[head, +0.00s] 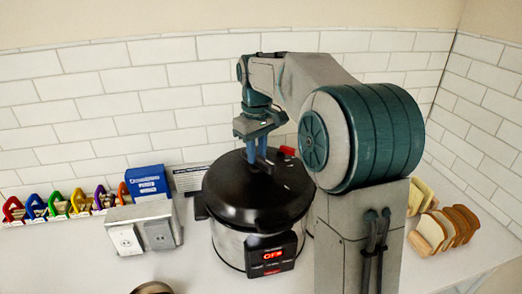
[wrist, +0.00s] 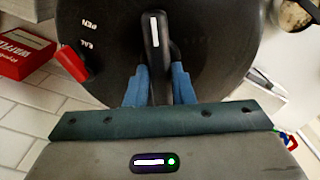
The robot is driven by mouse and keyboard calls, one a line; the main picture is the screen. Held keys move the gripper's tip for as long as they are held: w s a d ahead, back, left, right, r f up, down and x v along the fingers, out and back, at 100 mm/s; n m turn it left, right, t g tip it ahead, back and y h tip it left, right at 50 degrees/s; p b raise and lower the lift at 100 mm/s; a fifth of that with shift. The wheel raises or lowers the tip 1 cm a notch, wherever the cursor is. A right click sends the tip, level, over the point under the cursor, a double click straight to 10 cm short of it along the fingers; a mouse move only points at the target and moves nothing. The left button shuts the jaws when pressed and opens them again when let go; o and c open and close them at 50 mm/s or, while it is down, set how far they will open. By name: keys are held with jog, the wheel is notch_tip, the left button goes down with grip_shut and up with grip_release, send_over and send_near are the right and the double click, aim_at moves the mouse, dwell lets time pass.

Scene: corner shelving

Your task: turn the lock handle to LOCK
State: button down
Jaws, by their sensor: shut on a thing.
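A pressure cooker (head: 230,240) with a steel body and a round black lid (head: 290,195) stands on the counter. The black lock handle (wrist: 153,35), a bar with a white mark, crosses the lid in the wrist view. My gripper (head: 258,155) reaches down from above onto the lid. In the wrist view the blue fingers of my gripper (wrist: 158,85) are on both sides of the handle, shut on it. The fingers hide part of the handle, and I see no LOCK marking.
A red valve knob (wrist: 73,64) sits on the lid beside lettering; it also shows in the head view (head: 287,151). A wall outlet box (head: 125,240), a blue box (head: 148,182) and several coloured clips (head: 58,205) are left. Bread slices (head: 450,228) are right.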

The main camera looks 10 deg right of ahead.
jog(key=shift+a, duration=0.1)
jog(key=c, duration=1.2)
grip_release()
jog(key=shift+w, duration=0.1)
jog(key=shift+c, duration=0.2)
jog(key=shift+r, duration=0.1)
notch_tip(320, 180, up, 14)
jog(key=shift+f, duration=0.2)
